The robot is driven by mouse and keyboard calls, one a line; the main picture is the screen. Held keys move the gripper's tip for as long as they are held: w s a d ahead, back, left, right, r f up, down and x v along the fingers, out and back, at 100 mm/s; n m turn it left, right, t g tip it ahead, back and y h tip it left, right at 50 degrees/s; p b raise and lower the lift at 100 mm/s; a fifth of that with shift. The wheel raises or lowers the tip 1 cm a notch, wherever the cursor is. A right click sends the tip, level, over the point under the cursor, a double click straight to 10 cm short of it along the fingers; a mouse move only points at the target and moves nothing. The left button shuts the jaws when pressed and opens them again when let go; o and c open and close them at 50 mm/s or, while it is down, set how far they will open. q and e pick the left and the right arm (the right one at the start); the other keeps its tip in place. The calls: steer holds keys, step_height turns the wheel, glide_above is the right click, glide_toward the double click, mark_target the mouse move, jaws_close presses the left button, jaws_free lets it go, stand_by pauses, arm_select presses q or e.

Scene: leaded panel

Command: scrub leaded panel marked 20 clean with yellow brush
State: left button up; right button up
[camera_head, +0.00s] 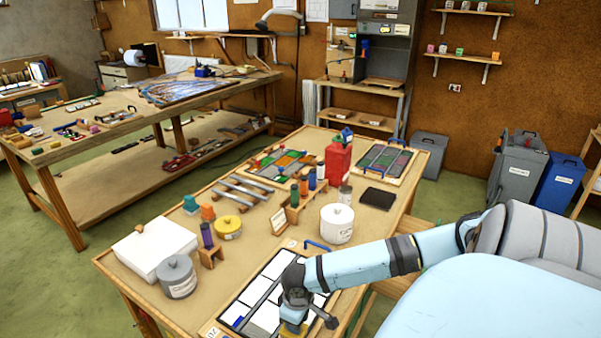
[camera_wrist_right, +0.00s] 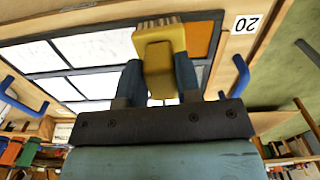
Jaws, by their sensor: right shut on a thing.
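The leaded panel marked 20 (camera_head: 262,290) lies at the front of the middle table, with dark lead lines and mostly white panes. In the right wrist view, the panel (camera_wrist_right: 105,80) shows white panes and one orange pane near its 20 label (camera_wrist_right: 246,23). My right gripper (camera_head: 294,318) is over the panel's near part. It is shut on the yellow brush (camera_wrist_right: 155,60), whose bristle end faces the panel. I cannot tell whether the bristles touch the glass. The gripper and brush hide part of the panel. My left gripper is not in view.
A white lidded jar (camera_head: 336,224) stands beyond the panel, near a blue handle (camera_head: 317,245). A grey canister (camera_head: 178,277) and a white box (camera_head: 155,247) stand to the left. A red canister (camera_head: 338,160) and another panel (camera_head: 384,161) are farther back.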

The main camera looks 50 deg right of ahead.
steer(key=shift+w+a, duration=0.1)
steer(key=shift+w, duration=0.9)
steer(key=shift+w+a, duration=0.15)
steer(key=shift+w, duration=1.35)
steer(key=shift+w+a, duration=0.1)
steer(key=shift+w, duration=1.4)
steer(key=shift+w+a, duration=0.1)
steer(key=shift+w, duration=1.4)
steer(key=shift+w+a, duration=0.2)
steer(key=shift+w, duration=1.3)
